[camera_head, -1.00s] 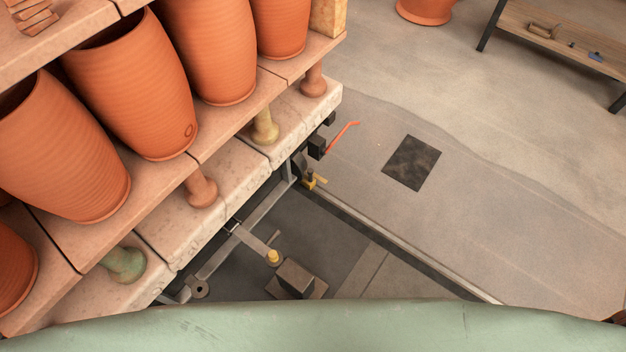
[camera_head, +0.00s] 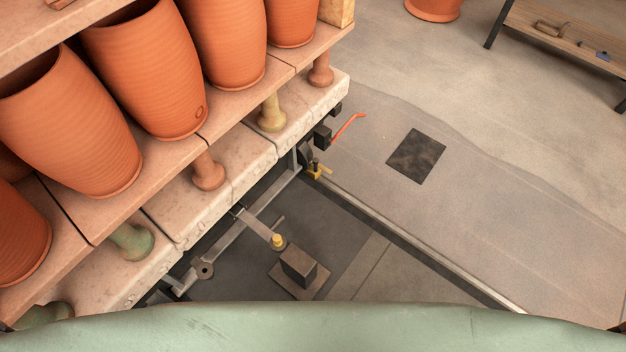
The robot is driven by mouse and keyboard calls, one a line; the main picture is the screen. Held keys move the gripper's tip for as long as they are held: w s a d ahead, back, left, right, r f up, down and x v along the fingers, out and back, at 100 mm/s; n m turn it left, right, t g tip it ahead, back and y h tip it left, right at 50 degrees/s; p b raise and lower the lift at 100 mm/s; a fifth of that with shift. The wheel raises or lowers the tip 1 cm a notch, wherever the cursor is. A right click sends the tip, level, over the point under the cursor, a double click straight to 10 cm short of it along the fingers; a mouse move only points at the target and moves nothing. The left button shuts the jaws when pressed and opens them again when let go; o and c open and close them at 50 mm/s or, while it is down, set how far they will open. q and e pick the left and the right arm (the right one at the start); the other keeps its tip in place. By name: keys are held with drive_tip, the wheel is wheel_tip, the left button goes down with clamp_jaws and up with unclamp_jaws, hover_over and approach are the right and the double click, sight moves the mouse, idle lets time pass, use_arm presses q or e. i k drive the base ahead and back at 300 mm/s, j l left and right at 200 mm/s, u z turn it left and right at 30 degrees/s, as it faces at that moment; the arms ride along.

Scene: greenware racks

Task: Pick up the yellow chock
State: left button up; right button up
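A second yellow part (camera_head: 278,241) caps the end of a grey bar under the car, beside a dark block. Neither of my grippers shows in this view.
The car's pale deck (camera_head: 205,210) carries shelves with large terracotta pots (camera_head: 150,75). An orange-red lever (camera_head: 347,128) sticks out at the car's corner. A dark block (camera_head: 299,266) stands in the sunken floor. Open floor (camera_head: 480,200) lies to the right, with a wooden bench (camera_head: 560,35) beyond.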

sight(314, 171)
drive_tip(key=k+u, duration=0.2)
drive_tip(key=u, duration=0.3)
drive_tip(key=k+j+u, duration=0.1)
drive_tip(key=k+u, duration=0.15)
drive_tip(key=u, duration=0.2)
drive_tip(key=i+l, duration=0.15)
drive_tip(key=l, duration=0.3)
drive_tip(key=i+l+u, duration=0.1)
drive_tip(key=l, duration=0.3)
drive_tip(key=i+l, duration=0.15)
drive_tip(key=l, duration=0.3)
drive_tip(key=i+l+u, duration=0.1)
drive_tip(key=l, duration=0.3)
drive_tip(key=i+l, duration=0.1)
drive_tip(key=l, duration=0.35)
